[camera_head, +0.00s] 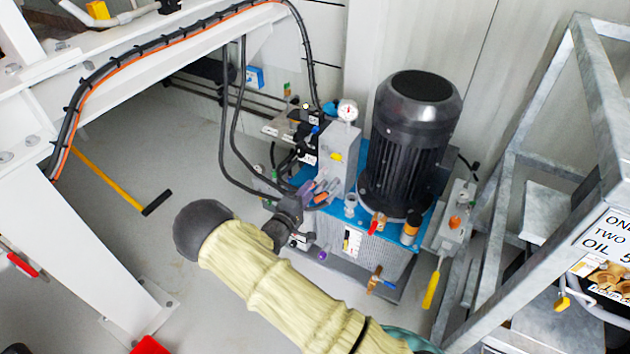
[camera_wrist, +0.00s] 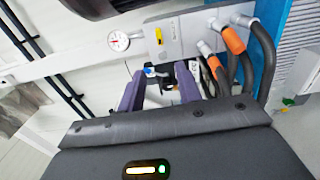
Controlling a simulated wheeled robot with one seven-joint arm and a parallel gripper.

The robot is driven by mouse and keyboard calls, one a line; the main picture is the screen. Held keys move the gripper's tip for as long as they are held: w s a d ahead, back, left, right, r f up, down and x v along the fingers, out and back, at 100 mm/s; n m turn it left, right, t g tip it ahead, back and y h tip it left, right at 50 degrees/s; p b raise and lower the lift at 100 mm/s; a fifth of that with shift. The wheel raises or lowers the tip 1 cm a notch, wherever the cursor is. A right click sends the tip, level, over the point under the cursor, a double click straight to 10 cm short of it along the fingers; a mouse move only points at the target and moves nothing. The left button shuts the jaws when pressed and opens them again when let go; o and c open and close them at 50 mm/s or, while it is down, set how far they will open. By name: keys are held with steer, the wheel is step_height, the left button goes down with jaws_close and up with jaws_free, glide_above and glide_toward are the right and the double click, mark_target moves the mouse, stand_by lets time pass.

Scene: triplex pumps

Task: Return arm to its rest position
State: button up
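My arm, in a pale yellow sleeve (camera_head: 280,285), reaches in from the bottom of the head view and bends at a dark grey joint. My gripper (camera_head: 318,190) is right at the front of the hydraulic unit, near its valve block (camera_head: 337,160). In the wrist view, the two purple fingers of my gripper (camera_wrist: 160,88) stand apart, with nothing clearly held between them. A small valve part with a blue and white piece (camera_wrist: 151,71) shows in the gap. I cannot tell whether the fingers touch anything.
A black motor (camera_head: 413,140) stands behind the gripper on the blue tank. A pressure gauge (camera_head: 347,111) and hoses with orange sleeves (camera_wrist: 233,40) are close by. A white frame (camera_head: 80,215) is at left, a grey metal rack (camera_head: 510,200) at right. Floor at left is mostly clear.

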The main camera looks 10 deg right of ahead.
steer(key=shift+s+a, duration=0.25)
steer(key=shift+s, duration=0.2)
steer(key=s+d+r+m+g+y, duration=0.5)
steer(key=r+m+g+y, duration=0.2)
steer(key=y, duration=0.1)
steer(key=s+d+r+m+g+y, duration=0.1)
steer(key=s+d+r+m+g, duration=0.3)
steer(key=s, duration=0.7)
steer(key=s+d+r+g+y, duration=0.15)
steer(key=s+r, duration=0.35)
steer(key=s, duration=0.5)
step_height(320, 180, up, 31)
steer(key=p, duration=3)
steer(key=shift+d+p, duration=0.2)
steer(key=shift+p, duration=0.2)
